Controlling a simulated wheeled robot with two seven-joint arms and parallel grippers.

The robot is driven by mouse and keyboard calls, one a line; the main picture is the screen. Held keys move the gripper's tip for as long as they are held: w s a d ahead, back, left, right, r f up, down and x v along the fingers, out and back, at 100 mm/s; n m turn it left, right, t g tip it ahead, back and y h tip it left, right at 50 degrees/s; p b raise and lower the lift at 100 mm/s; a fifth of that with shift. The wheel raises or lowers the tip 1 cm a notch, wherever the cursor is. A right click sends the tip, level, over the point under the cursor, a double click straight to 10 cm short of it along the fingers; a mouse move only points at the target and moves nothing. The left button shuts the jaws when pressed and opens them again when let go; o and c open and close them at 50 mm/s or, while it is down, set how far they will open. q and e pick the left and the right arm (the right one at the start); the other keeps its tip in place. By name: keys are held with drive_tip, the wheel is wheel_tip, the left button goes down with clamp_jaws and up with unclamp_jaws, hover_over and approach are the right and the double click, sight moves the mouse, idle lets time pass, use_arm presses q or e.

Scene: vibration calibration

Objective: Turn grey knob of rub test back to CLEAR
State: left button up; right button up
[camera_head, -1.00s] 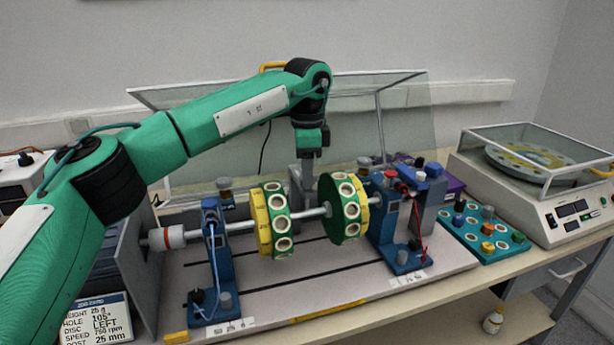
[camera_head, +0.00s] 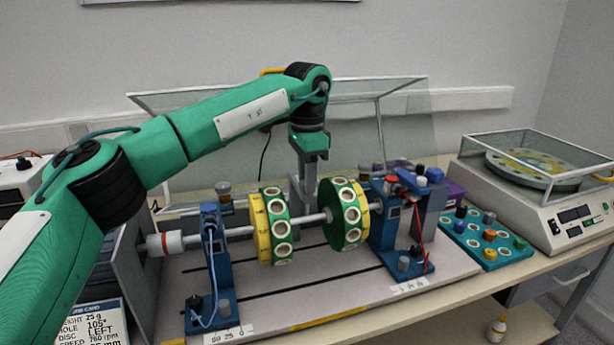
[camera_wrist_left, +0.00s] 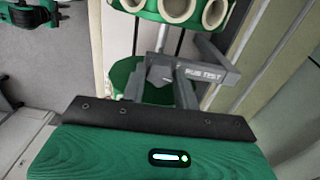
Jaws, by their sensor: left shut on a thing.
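My left gripper (camera_head: 304,186) reaches down behind the shaft, between the two green-and-yellow discs, the left disc (camera_head: 270,226) and the right disc (camera_head: 346,214). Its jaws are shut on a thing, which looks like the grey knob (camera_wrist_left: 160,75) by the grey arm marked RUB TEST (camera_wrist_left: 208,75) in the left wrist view. The knob is small and partly covered there, and its pointer and the CLEAR mark cannot be read. In the head view the discs and shaft hide the fingertips. My right gripper is not in view.
Blue bearing stands (camera_head: 212,265) hold the shaft on both sides. A clear raised cover (camera_head: 400,130) stands behind the rig. A teal tray of weights (camera_head: 487,240) and a balance (camera_head: 560,215) with a clear cover are at right.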

use_arm(q)
drive_tip(key=o, duration=1)
drive_tip(key=shift+r, duration=0.1)
drive_tip(key=shift+c, duration=0.2)
